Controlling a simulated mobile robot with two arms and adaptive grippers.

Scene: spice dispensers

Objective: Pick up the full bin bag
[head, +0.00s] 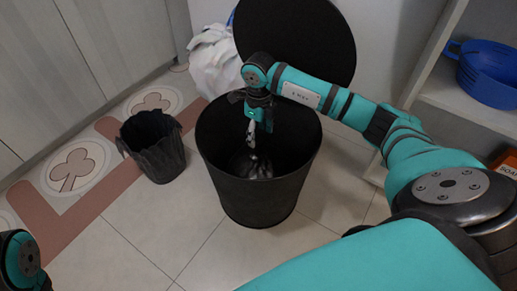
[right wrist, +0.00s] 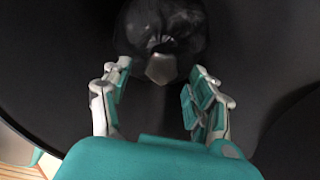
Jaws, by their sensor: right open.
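The full bin bag (head: 250,165) is a shiny black bundle low inside the black bin (head: 256,205), whose round lid (head: 300,30) stands open behind it. My right gripper (head: 254,140) reaches down into the bin from above, over the bag. In the right wrist view the bag (right wrist: 160,30) lies just beyond the fingertips of my right gripper (right wrist: 155,82), with its lighter knot (right wrist: 161,69) between the two fingers. The fingers are spread apart and do not visibly touch the knot. Of my left arm only a part shows at the lower left; its gripper is out of view.
A small black basket-like bin (head: 153,148) stands on the tiled floor to the left. A white bag (head: 216,62) lies behind the black bin. A shelf at the right holds a blue pot (head: 490,75). The floor in front of the bin is clear.

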